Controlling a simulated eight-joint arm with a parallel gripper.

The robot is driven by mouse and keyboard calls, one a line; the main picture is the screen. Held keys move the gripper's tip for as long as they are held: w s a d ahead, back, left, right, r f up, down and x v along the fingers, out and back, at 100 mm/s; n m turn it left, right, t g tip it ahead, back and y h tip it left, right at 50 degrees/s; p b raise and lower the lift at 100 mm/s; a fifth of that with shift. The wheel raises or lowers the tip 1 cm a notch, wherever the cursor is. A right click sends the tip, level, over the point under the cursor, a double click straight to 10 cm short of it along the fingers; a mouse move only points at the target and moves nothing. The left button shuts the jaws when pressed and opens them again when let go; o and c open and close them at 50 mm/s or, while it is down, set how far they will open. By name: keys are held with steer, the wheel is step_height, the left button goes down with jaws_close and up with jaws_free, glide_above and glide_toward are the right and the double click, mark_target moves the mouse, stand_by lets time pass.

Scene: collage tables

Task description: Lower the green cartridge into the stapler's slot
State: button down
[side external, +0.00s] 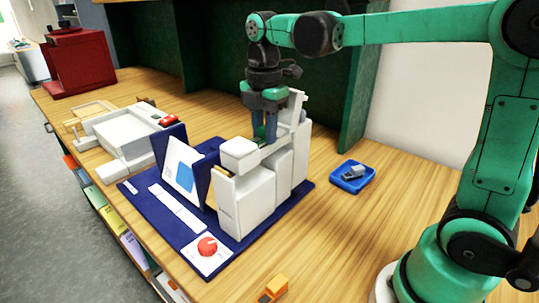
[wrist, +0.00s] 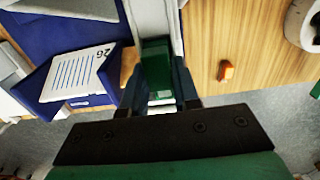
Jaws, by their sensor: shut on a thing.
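The white stapler (side external: 258,190) stands upright on a dark blue base in the side view, with a taller upright part at its right. My gripper (side external: 265,132) points down over the top of the stapler. In the wrist view my gripper (wrist: 160,85) is shut on the green cartridge (wrist: 156,62), which lies between the two fingers. The cartridge lines up with the white channel of the stapler (wrist: 149,18) in that view. In the side view the fingers and the stapler's top mostly hide the cartridge, so I cannot tell how deep it sits.
A booklet (side external: 183,172) leans on a blue stand left of the stapler. A red knob (side external: 207,246) is at the base's front. A blue tray (side external: 352,186) holds a small grey piece. An orange block (side external: 272,289) lies near the front edge. Table right of the base is mostly clear.

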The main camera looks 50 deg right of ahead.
steer(key=c, duration=0.6)
jaws_free()
steer(key=shift+r, duration=0.1)
steer(key=shift+r, duration=2.7)
steer(key=shift+s, duration=0.1)
steer(key=s+f+m+t, duration=0.2)
steer(key=f+m, duration=0.1)
steer(key=m, duration=0.3)
steer(key=s+a+f+m+t, duration=0.1)
steer(key=s+f+m+t, duration=0.1)
steer(key=m, duration=0.4)
steer(key=s+a+f+m+t, duration=0.1)
steer(key=s+f+m+t, duration=0.2)
steer(key=m, duration=0.3)
steer(key=shift+a+f, duration=0.25)
steer(key=shift+f, duration=0.3)
